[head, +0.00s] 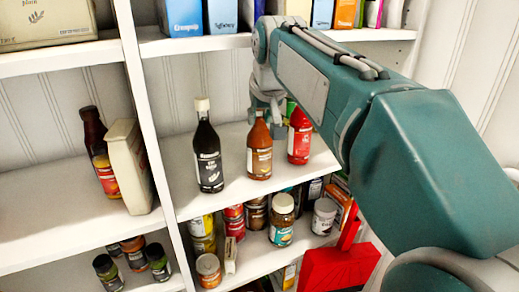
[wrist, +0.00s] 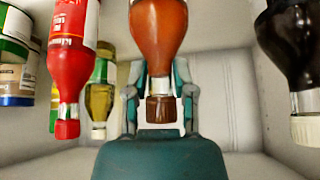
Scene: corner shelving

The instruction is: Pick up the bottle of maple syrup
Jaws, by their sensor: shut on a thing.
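The amber-brown bottle, which I take for the maple syrup (head: 259,158), stands upright on the middle shelf; its label is too small to read. My gripper (head: 267,100) reaches it from above and behind, partly hidden by my arm. In the wrist view, where things appear upside down, the bottle (wrist: 158,30) has a brown cap and a clear neck. My gripper's fingers (wrist: 161,98) are on both sides of its neck and cap, shut on it. Its base looks to be at the shelf surface; I cannot tell a small lift.
A dark bottle with a pale cap (head: 208,155) stands close to the left and a red bottle (head: 299,138) close to the right. A yellowish bottle (wrist: 100,100) is near the red one. Boxes line the shelf above; jars and cans (head: 282,220) fill the one below.

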